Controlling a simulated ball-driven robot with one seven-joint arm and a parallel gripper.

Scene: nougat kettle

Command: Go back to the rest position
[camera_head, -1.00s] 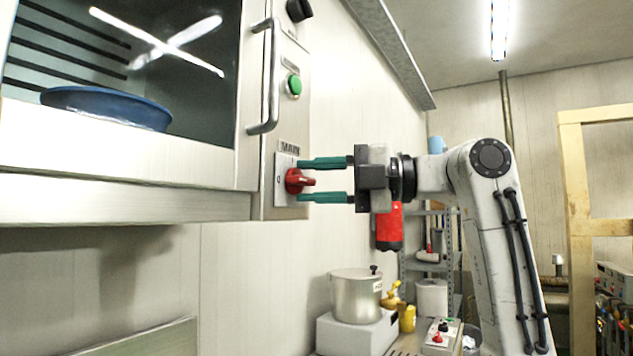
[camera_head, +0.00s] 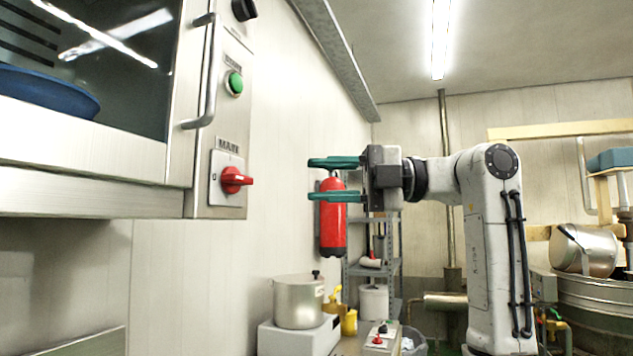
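My gripper (camera_head: 335,180) is open, with its two teal fingers pointing left and nothing between them that it holds. It is level with the red main switch (camera_head: 235,180) on the oven panel and clearly apart from it, to its right. The red knob sits on a grey plate marked MAIN, with its handle roughly horizontal. My arm (camera_head: 487,220) stretches left from its upright link. A red fire extinguisher (camera_head: 333,225) hangs on the wall behind the fingers, partly hidden by them.
The oven (camera_head: 90,150) with its door handle (camera_head: 208,75), green button (camera_head: 234,83) and a blue bowl (camera_head: 45,92) inside fills the left. A lidded steel pot (camera_head: 298,303) stands below. Shelves (camera_head: 375,250) stand behind; a large kettle (camera_head: 595,300) is at right.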

